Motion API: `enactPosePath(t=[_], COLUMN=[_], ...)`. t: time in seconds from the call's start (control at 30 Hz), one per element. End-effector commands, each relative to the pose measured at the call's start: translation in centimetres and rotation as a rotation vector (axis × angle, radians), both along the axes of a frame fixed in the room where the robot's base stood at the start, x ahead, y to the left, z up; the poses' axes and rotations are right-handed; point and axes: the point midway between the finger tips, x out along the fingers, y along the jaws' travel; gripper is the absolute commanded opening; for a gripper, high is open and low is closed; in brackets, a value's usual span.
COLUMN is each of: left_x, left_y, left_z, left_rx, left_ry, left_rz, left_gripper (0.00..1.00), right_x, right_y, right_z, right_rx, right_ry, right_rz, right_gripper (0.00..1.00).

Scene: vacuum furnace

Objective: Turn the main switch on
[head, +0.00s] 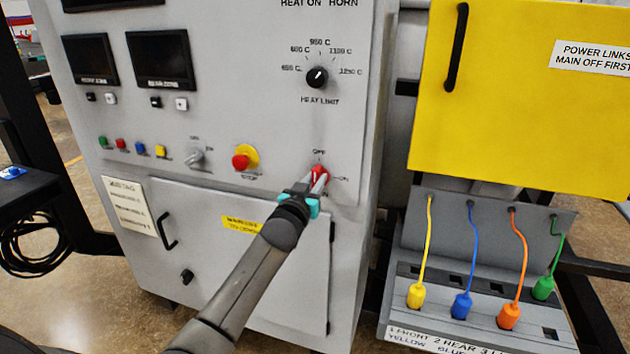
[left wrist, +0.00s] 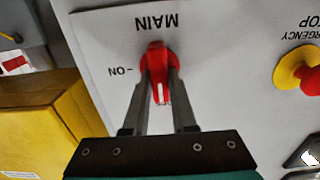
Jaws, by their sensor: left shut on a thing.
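The red main switch (head: 320,171) is on the lower right of the grey cabinet front, with OFF printed above it and ON to its right. My left gripper (head: 318,182) is shut on its handle, one finger on each side. In the left wrist view, which sees the panel upside down, the red switch (left wrist: 157,62) sits between the two fingertips (left wrist: 160,78). The white line on its handle points down in that view, away from the word MAIN and not at the ON mark on the left. My right gripper is not in view.
A red emergency stop (head: 241,161) on a yellow ring is left of the switch. The heat limit knob (head: 317,77) is above. A cabinet door with a black handle (head: 166,231) is below. A yellow cover (head: 520,110) and several coloured power links stand to the right.

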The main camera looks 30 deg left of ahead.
Motion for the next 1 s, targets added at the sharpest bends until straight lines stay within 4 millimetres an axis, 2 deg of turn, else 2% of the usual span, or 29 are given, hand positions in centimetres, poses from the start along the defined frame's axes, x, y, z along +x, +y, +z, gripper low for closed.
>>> enactPosePath(t=[0.37,1.0], left_x=[0.0,0.1], left_y=[-0.1,-0.5], left_z=[0.0,-0.2], left_rx=[0.127,0.699], left_ry=[0.031,0.168], left_rz=[0.0,-0.001], left_gripper=[0.0,0.0], right_x=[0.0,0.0], right_y=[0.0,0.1], right_z=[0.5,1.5], right_rx=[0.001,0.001], right_ry=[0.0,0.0], right_rz=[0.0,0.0], right_gripper=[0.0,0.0])
